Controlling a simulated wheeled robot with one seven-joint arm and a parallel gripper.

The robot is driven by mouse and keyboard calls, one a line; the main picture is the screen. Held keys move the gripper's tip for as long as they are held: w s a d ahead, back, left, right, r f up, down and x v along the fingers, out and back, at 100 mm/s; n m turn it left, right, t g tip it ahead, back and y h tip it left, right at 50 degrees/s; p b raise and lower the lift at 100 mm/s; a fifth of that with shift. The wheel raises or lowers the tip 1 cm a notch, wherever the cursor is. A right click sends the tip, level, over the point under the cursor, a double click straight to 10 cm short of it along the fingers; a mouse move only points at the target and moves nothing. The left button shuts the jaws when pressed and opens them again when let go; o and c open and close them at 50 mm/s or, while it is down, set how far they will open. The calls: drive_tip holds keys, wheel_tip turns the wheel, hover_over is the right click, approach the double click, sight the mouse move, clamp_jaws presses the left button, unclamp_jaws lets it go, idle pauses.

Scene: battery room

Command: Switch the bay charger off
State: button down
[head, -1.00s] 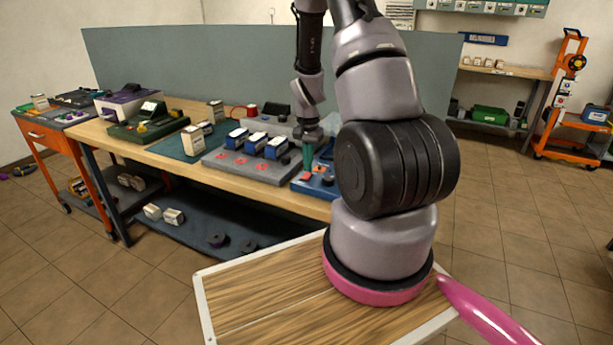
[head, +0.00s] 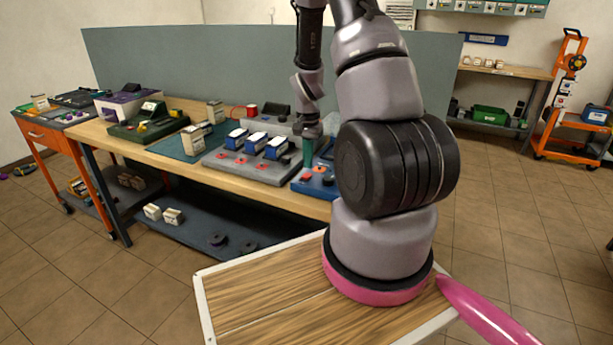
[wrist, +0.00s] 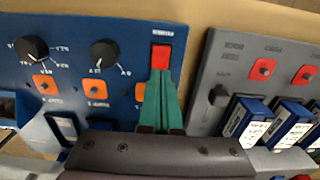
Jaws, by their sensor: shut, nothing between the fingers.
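A blue control panel (head: 317,188) lies at the right end of the workbench. It also fills the left of the wrist view (wrist: 100,60) and carries a red rocker switch (wrist: 161,57), black dials (wrist: 104,53) and orange squares. My gripper (wrist: 161,75) has green fingers held together and empty, with their tips right at the lower edge of the red switch. I cannot tell whether they touch it. In the head view my gripper (head: 308,162) points down over the panel. The panel's small lettering is upside down and hard to read, and the switch's position is unclear.
Beside the panel is a grey charger unit (wrist: 211,65) holding several blue-and-white batteries (wrist: 285,122), with red squares and a black knob. A green mat (head: 190,150) and other devices lie further left. A blue-grey partition (head: 200,60) stands behind the bench.

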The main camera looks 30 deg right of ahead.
drive_tip(key=shift+r, duration=2.45)
wheel_tip(320, 180, up, 11)
drive_tip(key=n+t, duration=0.1)
drive_tip(key=t, duration=0.1)
hover_over(308, 174)
drive_tip(key=a, duration=0.3)
drive_tip(key=s+a+r+n+t+y, duration=0.15)
drive_tip(key=s+a+r, duration=0.3)
drive_tip(key=r, duration=0.55)
drive_tip(key=s+a+r+n+t, duration=0.2)
drive_tip(key=s+r, duration=0.3)
drive_tip(key=s, duration=0.2)
drive_tip(key=s+a+r+n+t, duration=0.1)
drive_tip(key=s+a+r, duration=0.2)
drive_tip(key=s+r, duration=0.3)
drive_tip(key=shift+s+a+r+n+t, duration=0.15)
drive_tip(key=shift+s+a+n+t, duration=0.2)
drive_tip(key=shift+s, duration=0.6)
drive_tip(key=shift+y, duration=0.25)
